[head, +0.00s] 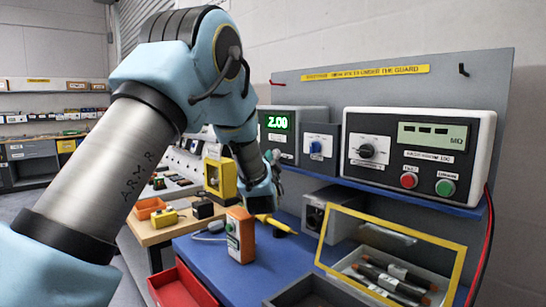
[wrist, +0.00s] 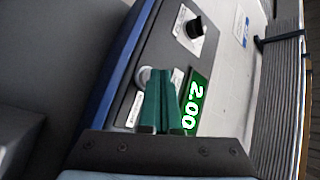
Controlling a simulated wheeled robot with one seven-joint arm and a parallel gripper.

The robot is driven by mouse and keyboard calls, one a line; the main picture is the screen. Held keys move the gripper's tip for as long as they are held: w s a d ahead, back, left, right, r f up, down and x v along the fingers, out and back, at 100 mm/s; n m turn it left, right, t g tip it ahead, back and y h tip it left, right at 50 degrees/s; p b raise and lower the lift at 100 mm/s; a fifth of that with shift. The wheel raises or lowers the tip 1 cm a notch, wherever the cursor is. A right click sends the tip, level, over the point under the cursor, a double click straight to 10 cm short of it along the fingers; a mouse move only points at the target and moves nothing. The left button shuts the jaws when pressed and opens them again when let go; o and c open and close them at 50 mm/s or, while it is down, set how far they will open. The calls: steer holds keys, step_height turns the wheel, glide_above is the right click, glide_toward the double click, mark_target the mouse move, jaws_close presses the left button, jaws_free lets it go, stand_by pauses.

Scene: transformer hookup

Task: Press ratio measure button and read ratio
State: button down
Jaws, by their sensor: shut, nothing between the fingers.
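The ratio meter (head: 299,118) is a pale box with a dark face on the blue shelf, partly hidden by my arm. Its green display (head: 278,123) reads 2.00, and the same display shows sideways in the wrist view (wrist: 194,104). My gripper (wrist: 157,72) has its green fingers shut and empty, pointing at the meter's face. A round pale button (wrist: 141,75) shows at the fingertips, partly covered by them. I cannot tell if they touch it.
A larger tester (head: 418,150) with red and green buttons stands at right. Below are an orange handheld device (head: 240,235), a yellow-framed clear guard (head: 446,247) and a red tray (head: 181,287).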

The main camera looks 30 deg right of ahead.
steer(key=shift+a, duration=0.1)
steer(key=shift+s+a+b, duration=0.15)
steer(key=shift+a+b, duration=0.35)
steer(key=shift+a, duration=0.25)
steer(key=s+a+b, duration=0.1)
steer(key=a+b, duration=0.1)
steer(key=a, duration=0.4)
stand_by(0.4)
steer(key=shift+s, duration=0.1)
steer(key=shift+d, duration=0.1)
stand_by(0.4)
